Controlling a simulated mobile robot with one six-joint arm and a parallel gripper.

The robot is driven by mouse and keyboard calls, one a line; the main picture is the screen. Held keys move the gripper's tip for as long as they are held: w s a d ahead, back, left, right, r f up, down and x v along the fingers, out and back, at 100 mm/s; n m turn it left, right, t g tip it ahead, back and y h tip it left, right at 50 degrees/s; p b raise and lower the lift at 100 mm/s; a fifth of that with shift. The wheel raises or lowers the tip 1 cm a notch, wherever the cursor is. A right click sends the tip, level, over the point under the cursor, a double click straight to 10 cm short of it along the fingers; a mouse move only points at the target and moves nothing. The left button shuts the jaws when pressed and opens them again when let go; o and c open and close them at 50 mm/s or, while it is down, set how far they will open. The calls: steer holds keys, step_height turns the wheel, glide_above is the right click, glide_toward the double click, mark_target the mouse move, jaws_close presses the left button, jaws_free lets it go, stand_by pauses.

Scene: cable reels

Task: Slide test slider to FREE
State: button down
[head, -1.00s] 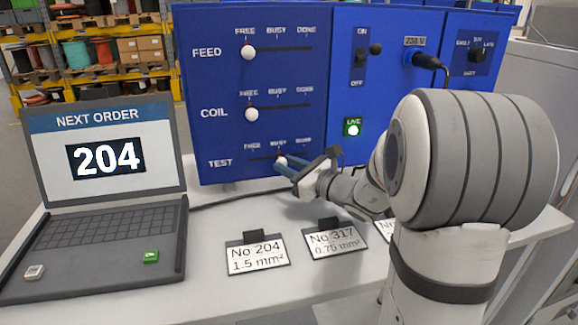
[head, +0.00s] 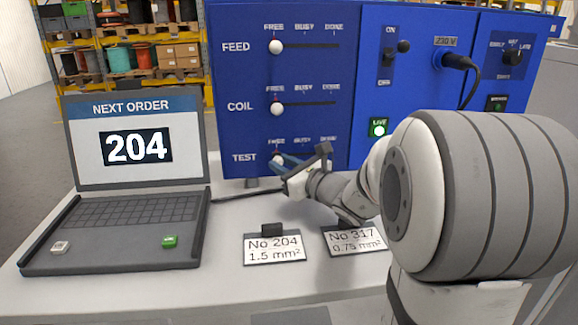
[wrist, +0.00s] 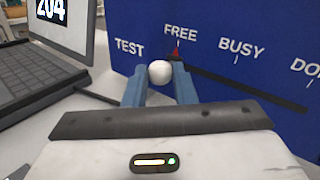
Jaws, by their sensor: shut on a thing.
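The test slider is a white ball knob (wrist: 160,72) on a dark slot in the blue panel (wrist: 250,110). In the wrist view the knob sits between the two blue fingers of my gripper (wrist: 160,88), which is shut on it. The knob is just left of and below the red mark under FREE. In the head view the knob (head: 277,159) is at the slot's left end, below FREE, partly hidden by my gripper (head: 284,163). BUSY and DONE lie to its right.
The feed slider (head: 276,47) and coil slider (head: 277,109) stand above, both at FREE. A laptop (head: 135,165) reading 204 stands at left. Number cards (head: 274,249) lie in front. A plugged cable (head: 460,62) and a lit green LIVE lamp (head: 379,129) are at right.

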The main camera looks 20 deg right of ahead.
steer(key=c, duration=1.6)
jaws_free()
steer(key=shift+a+r, duration=0.1)
steer(key=shift+a, duration=0.1)
steer(key=shift+c, duration=0.2)
steer(key=o, duration=0.3)
steer(key=shift+a, duration=0.15)
steer(key=shift+o, duration=0.8)
steer(key=shift+d, duration=0.2)
steer(key=shift+s+d, duration=0.15)
steer(key=shift+s, duration=0.1)
steer(key=b+v, duration=0.1)
steer(key=v, duration=0.6)
steer(key=shift+s, duration=0.15)
